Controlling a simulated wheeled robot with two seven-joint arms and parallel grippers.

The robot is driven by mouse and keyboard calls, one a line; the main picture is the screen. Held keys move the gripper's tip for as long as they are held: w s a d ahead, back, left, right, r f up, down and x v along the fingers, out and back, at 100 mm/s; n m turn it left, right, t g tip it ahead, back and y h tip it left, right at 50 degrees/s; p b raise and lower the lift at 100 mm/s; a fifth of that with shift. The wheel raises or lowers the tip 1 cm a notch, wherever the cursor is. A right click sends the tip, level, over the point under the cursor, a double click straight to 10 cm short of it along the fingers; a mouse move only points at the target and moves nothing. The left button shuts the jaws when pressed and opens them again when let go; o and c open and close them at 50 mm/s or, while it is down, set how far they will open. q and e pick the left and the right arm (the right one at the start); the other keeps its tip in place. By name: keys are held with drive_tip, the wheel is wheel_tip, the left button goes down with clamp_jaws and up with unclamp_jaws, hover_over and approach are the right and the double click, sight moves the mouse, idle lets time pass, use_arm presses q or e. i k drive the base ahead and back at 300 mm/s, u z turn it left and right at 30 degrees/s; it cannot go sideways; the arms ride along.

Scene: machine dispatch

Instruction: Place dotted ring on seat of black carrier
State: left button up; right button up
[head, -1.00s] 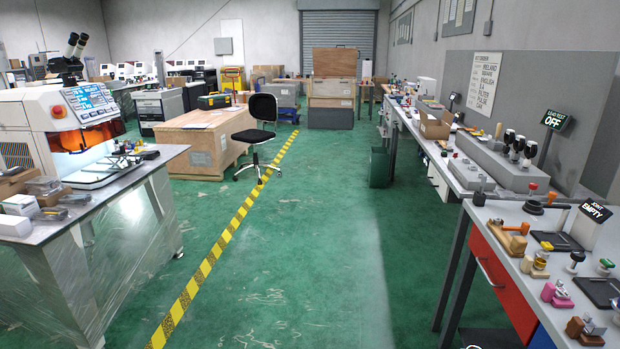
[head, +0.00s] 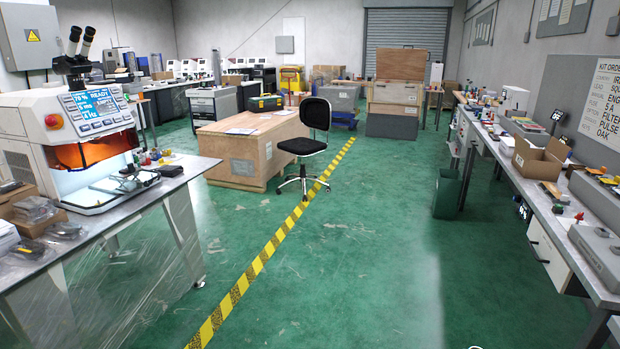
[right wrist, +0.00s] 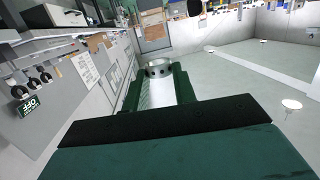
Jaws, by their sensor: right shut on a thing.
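In the right wrist view, a silvery ring (right wrist: 158,68) with dark dots around its band sits between the tips of the green fingers of my right gripper (right wrist: 160,88). The gripper is shut on it and holds it up in the air, clear of any bench. Neither gripper shows in the head view, and my left gripper is in no view. I cannot pick out a black carrier with certainty; small dark parts lie in and beside the white machine (head: 75,150) at the left, too small to tell apart.
The machine stands on a plastic-wrapped bench (head: 110,235) with boxes and packets at its near left. A long bench (head: 555,215) runs along the right wall. A black office chair (head: 310,145) and wooden crate (head: 235,165) stand ahead. Green floor (head: 370,260) between is clear.

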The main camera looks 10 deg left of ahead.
sight(125, 168)
drive_tip(key=u, duration=0.3)
drive_tip(key=i, duration=1.75)
drive_tip(key=u, duration=1.2)
drive_tip(key=i, duration=1.9)
drive_tip(key=u, duration=1.05)
drive_tip(key=i, duration=0.4)
drive_tip(key=u, duration=0.05)
